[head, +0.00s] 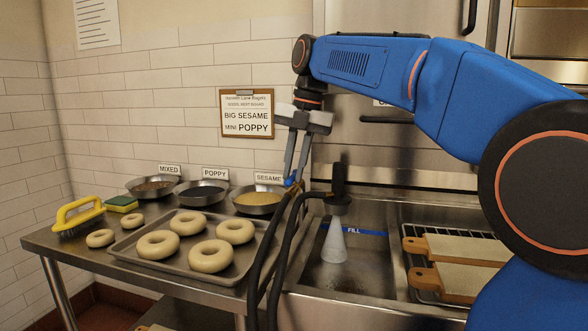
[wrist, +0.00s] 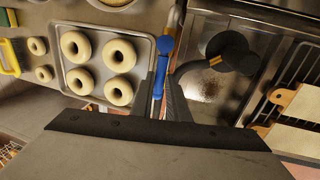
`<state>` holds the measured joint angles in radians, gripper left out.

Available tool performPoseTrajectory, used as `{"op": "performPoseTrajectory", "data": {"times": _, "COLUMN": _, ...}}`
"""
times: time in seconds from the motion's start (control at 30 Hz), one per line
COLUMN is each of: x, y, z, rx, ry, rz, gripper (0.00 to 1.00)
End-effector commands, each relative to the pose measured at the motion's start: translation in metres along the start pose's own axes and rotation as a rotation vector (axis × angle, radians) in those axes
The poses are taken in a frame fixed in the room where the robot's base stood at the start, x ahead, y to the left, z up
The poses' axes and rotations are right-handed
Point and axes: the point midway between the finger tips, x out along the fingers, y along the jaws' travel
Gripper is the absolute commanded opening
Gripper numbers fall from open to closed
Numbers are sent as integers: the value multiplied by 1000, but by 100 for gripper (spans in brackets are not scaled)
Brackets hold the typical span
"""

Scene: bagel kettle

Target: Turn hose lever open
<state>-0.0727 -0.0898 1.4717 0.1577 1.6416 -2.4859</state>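The blue hose lever (head: 291,184) is at the back edge of the sink, on a pipe beside the black hose (head: 283,235). In the wrist view the lever (wrist: 163,62) lies lengthwise between the fingers of my gripper (wrist: 166,82). My gripper (head: 293,180) points down, with its fingertips around the lever. The fingers stand a little apart, with a narrow gap on the lever's right side; firm contact is not visible. The black spray nozzle (head: 338,200) stands right of the lever, with a pale cone (head: 335,245) beneath it over the sink.
A tray (head: 232,277) with several bagels lies left of the lever. Seed bowls (head: 257,199) stand behind it. The sink basin (head: 362,285) is marked FILL. Boards (head: 465,250) lie on a rack at right. The hose hangs close in front of my gripper.

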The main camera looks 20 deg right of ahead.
Motion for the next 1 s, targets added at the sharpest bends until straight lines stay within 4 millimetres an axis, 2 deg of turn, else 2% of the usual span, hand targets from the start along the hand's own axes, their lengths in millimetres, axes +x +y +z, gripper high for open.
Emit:
{"op": "performPoseTrajectory", "data": {"times": 0.03, "x": 0, "y": 0, "z": 0, "rx": 0, "ry": 0, "rz": 0, "gripper": 27}}
{"op": "performPoseTrajectory", "data": {"times": 0.07, "x": 0, "y": 0, "z": 0, "rx": 1, "ry": 0, "rz": 0, "gripper": 32}}
{"op": "performPoseTrajectory", "data": {"times": 0.47, "x": -6, "y": 0, "z": 0, "rx": 1, "ry": -1, "rz": 1, "gripper": 32}}
{"op": "performPoseTrajectory", "data": {"times": 0.57, "x": -18, "y": 0, "z": 1, "rx": 1, "ry": -2, "rz": 2, "gripper": 32}}
{"op": "performPoseTrajectory", "data": {"times": 1.0, "x": -97, "y": 0, "z": 1, "rx": 1, "ry": -2, "rz": 2, "gripper": 32}}
